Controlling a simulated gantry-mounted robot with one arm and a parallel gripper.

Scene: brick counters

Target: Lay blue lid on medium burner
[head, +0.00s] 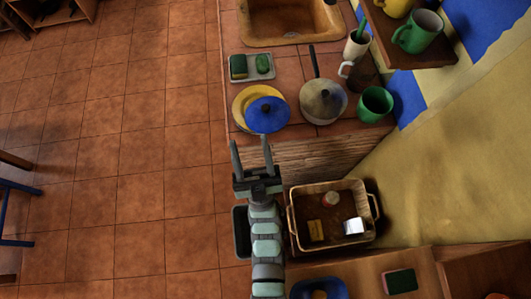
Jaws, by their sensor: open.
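The blue lid (272,122), round with a dark knob, lies overlapping the lower right of a yellow plate (243,97) near the counter's front left corner. My gripper (250,142) is open and empty, its two fingers pointing up the picture toward the lid. The right fingertip appears just below the lid's lower edge; the height between them is hard to tell. I cannot make out a medium burner in this view.
A lidded pan (323,101) with a long handle stands right of the lid, beside a green cup (375,104). A soap tray (251,67) and sink (290,20) are behind. A basket (331,242) holding small items stands right of my arm. Tiled floor lies open left.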

